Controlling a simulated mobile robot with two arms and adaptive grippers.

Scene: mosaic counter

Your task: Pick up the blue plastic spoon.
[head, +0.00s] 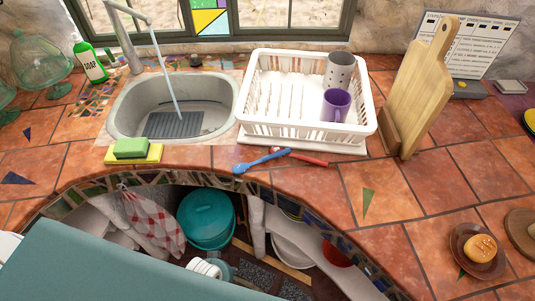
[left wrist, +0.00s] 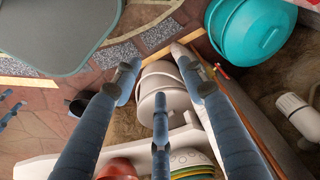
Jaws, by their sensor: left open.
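The blue plastic spoon (head: 262,161) lies on the tiled counter near its front edge, in front of the dish rack. Its bowl end points left and its handle rises to the right, close to a red-handled utensil (head: 307,159). My left gripper (left wrist: 160,78) shows only in the left wrist view, with its fingers spread and nothing between them. That view looks over the floor and the space under the counter, and the spoon is not in it.
A white dish rack (head: 260,128) holds a purple mug (head: 336,105) and a grey cup (head: 339,70). The sink (head: 125,112) with running water and a green sponge (head: 131,148) are left. A cutting board (head: 421,85) stands right. Under the counter are a teal bucket (head: 205,220) and bowls.

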